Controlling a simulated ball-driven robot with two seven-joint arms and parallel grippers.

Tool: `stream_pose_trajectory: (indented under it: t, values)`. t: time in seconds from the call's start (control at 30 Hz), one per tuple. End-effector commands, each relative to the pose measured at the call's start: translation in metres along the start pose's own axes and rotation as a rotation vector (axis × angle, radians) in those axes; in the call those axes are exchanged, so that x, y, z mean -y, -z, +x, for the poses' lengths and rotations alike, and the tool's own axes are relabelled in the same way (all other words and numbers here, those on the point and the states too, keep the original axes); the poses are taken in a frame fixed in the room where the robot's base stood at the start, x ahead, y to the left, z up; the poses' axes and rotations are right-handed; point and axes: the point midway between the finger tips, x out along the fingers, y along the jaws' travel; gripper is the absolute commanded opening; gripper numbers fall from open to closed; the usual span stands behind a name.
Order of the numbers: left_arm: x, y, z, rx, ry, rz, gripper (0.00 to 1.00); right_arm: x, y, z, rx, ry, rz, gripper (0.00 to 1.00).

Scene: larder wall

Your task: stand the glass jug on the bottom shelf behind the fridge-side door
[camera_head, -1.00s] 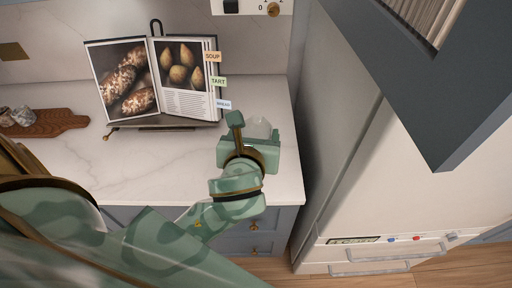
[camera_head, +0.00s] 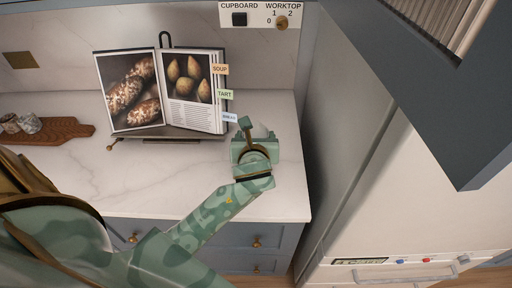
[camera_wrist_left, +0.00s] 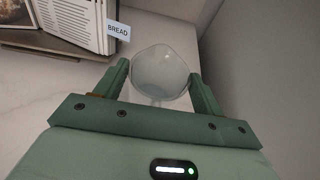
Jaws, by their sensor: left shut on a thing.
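The glass jug (camera_wrist_left: 160,75) is pale and see-through, with a round body, and sits between the fingers of my left gripper (camera_wrist_left: 163,88) in the left wrist view. In the head view the gripper (camera_head: 257,138) is over the right end of the worktop, and only a small part of the jug (camera_head: 264,131) shows past it. My left gripper is shut on the jug. A dark blue-grey cupboard part (camera_head: 478,125) hangs at the upper right, in front of the fridge side. The bottom shelf cannot be made out. My right gripper is out of view.
An open cookbook (camera_head: 165,90) on a stand is close left of the gripper. A wooden board (camera_head: 55,132) with small items lies at far left. The white fridge (camera_head: 400,215) stands to the right. A switch panel (camera_head: 259,15) is on the wall. The front worktop is clear.

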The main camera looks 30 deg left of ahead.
Motion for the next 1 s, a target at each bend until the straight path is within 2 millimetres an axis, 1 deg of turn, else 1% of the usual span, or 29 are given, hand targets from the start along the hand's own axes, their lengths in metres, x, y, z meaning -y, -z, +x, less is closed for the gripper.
stream_pose_trajectory:
  t: [0.13, 0.23, 0.33, 0.67, 0.7, 0.73, 0.77, 1.0]
  values:
    - [0.0, 0.006, 0.012, 0.003, -0.001, 0.001, 0.1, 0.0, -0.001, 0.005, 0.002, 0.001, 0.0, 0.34]
    - [0.001, 0.024, 0.019, -0.001, -0.001, 0.002, 0.1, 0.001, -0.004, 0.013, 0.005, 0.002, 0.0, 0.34]
    - [0.001, 0.034, 0.024, 0.001, 0.0, 0.002, 0.1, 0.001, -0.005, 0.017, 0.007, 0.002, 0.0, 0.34]
    - [0.001, 0.034, 0.023, 0.002, 0.001, 0.001, 0.1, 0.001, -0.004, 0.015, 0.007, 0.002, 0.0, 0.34]
    - [0.001, 0.036, 0.024, 0.0, 0.001, 0.001, 0.74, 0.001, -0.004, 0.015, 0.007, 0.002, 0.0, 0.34]
    - [0.001, 0.036, 0.024, 0.0, 0.001, 0.001, 0.83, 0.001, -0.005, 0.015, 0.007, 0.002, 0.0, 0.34]
    - [0.001, 0.036, 0.024, 0.0, 0.001, 0.001, 0.91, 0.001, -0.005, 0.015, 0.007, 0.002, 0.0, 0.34]
    - [0.001, 0.036, 0.024, 0.0, 0.001, 0.001, 0.91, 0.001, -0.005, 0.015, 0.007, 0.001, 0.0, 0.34]
